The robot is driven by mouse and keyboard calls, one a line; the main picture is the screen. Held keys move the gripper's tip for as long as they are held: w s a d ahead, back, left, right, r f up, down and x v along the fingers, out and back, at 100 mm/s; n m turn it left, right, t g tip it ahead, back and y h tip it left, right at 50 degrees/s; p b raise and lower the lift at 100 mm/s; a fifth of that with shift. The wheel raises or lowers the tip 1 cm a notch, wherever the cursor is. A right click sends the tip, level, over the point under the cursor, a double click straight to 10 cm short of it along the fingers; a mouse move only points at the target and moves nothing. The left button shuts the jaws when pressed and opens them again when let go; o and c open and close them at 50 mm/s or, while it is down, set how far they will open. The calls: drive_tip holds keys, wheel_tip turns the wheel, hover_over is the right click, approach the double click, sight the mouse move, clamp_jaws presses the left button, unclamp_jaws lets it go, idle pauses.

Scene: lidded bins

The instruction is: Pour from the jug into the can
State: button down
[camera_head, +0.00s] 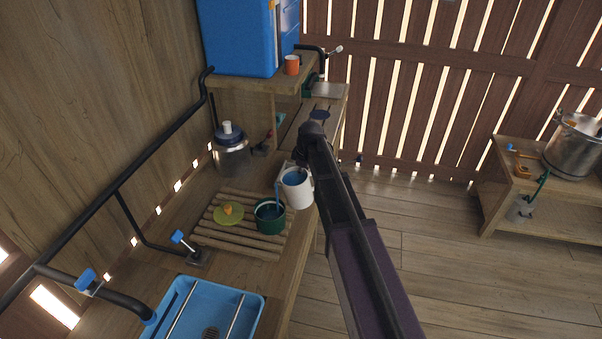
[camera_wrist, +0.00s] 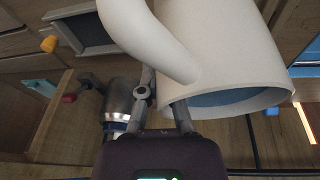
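The white jug (camera_head: 298,191) is held tilted above the right edge of the wooden counter, with blue liquid inside it. A thin blue stream (camera_head: 277,196) runs from its left side down toward the green can (camera_head: 269,218). The can stands upright and open on a slatted wooden rack, with blue inside. In the head view my arm hides most of the gripper.
A yellow-green lid (camera_head: 229,215) with an orange knob lies on the rack (camera_head: 240,250) left of the can. A blue basin (camera_head: 205,306) is in front. An orange mug (camera_head: 292,65) sits on the upper shelf. Open floor lies right.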

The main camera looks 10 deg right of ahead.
sight(286, 177)
drive_tip(key=shift+a+f+h+b, duration=0.15)
drive_tip(key=shift+f+h+b, duration=0.35)
drive_tip(key=shift+f, duration=0.1)
drive_tip(key=shift+s+a+f+h+b, duration=0.1)
drive_tip(key=shift+a+f+h+b, duration=0.4)
drive_tip(key=shift+f+h+b, duration=0.45)
idle(0.6)
drive_tip(key=shift+a+f+h+b, duration=0.2)
drive_tip(key=shift+a+h+b, duration=0.15)
drive_tip(key=shift+h+b, duration=0.35)
drive_tip(key=shift+s+a+r+n+t+h+b, duration=0.15)
drive_tip(key=shift+a+t+h+b, duration=0.1)
drive_tip(key=shift+h, duration=0.45)
drive_tip(key=shift+w+a+f+n+t+h+b, duration=0.1)
drive_tip(key=shift+a+n+t+h+b, duration=0.1)
drive_tip(key=shift+h, duration=0.45)
drive_tip(key=shift+s+a+r+t+h+b, duration=0.1)
drive_tip(key=shift+a+r+h+b, duration=0.2)
drive_tip(key=shift+h, duration=0.3)
drive_tip(key=shift+a+r+t+h+b, duration=0.15)
drive_tip(key=shift+a+r+h+b, duration=0.15)
drive_tip(key=shift+h, duration=0.3)
drive_tip(key=shift+s+a+r+t+h+b, duration=0.1)
drive_tip(key=shift+a+r+h+b, duration=0.1)
drive_tip(key=shift+r+h, duration=0.3)
drive_tip(key=shift+d, duration=0.1)
